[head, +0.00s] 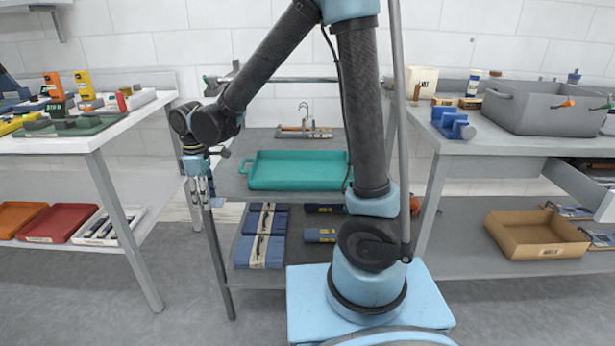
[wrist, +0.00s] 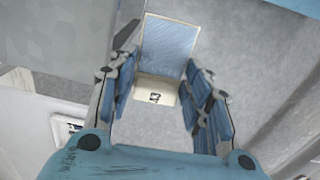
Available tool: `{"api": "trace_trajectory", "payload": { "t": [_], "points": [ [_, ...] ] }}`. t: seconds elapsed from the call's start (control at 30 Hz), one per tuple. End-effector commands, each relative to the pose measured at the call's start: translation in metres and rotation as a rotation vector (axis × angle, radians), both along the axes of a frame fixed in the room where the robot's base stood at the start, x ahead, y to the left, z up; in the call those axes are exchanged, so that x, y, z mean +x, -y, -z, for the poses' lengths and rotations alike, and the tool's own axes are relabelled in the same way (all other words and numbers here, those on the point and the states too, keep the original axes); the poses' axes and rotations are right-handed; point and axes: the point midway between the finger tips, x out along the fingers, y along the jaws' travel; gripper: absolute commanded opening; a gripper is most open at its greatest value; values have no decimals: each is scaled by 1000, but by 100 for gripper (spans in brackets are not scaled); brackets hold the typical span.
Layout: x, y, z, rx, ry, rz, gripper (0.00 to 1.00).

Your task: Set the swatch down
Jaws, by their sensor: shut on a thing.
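The swatch (wrist: 168,48) is a blue textured panel on a pale card with a small dark mark on its lower strip. In the wrist view it lies between the fingers of my gripper (wrist: 160,84), which is shut on it. In the head view my gripper (head: 199,192) hangs pointing down at the left, between the left table and the middle cart. The swatch is too small there to make out clearly.
The left table (head: 75,143) carries a green tray and colored blocks. A teal tray (head: 295,184) lies on the middle cart, with blue packs (head: 259,250) below. The right bench (head: 480,146) holds a grey bin (head: 545,115); a cardboard box (head: 535,250) sits beneath.

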Motion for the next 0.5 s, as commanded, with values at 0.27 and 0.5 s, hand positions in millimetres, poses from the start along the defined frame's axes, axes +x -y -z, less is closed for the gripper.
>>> {"api": "trace_trajectory", "payload": {
  "t": [0.27, 0.5],
  "points": [
    [-23, 23, 9, 0, 0, 46, 22],
    [20, 27, 10, 0, 0, 50, 22]
  ]
}}
